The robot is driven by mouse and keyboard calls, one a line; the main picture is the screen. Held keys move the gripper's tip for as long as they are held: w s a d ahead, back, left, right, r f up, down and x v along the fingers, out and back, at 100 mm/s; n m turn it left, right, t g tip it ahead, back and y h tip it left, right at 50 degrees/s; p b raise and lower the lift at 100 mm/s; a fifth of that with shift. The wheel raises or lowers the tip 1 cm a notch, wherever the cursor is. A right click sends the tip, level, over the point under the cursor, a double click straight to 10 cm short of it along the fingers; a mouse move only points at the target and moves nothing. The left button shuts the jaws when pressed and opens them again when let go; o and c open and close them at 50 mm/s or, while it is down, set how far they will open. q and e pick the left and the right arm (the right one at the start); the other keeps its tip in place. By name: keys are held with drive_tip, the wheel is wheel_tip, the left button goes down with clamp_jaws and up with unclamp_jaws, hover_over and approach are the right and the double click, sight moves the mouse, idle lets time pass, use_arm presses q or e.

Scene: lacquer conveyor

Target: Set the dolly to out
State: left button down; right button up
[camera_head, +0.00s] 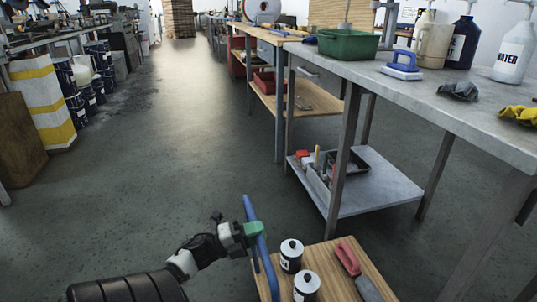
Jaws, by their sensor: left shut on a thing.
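The dolly (327,262) is at the bottom centre, a flat wooden platform with a blue tube handle (264,262) on its left side. Two small white-and-dark cans (291,256) with dark knobs on top stand on it. A red-handled tool (348,259) lies to their right. My left gripper (254,229), with green fingertips, is shut on the upper part of the blue handle. The near part of the platform is cut off by the frame. The dolly's wheels are hidden. My right gripper is not in view.
A grey metal table (430,98) with a green bin (347,44) stands close on the right; its legs and low shelf (375,195) flank the dolly. Drums (62,72) and a yellow-white striped block (42,100) line the left. The grey floor aisle ahead is clear.

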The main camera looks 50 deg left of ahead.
use_arm(q)
drive_tip(key=shift+s+f, duration=0.1)
drive_tip(key=shift+s, duration=0.25)
drive_tip(key=c, duration=1)
unclamp_jaws()
drive_tip(key=shift+a, duration=0.1)
drive_tip(key=p+v, duration=0.2)
drive_tip(key=v, duration=0.8)
drive_tip(key=shift+s+a, duration=0.15)
drive_tip(key=shift+s, duration=0.15)
drive_tip(key=shift+s, duration=0.1)
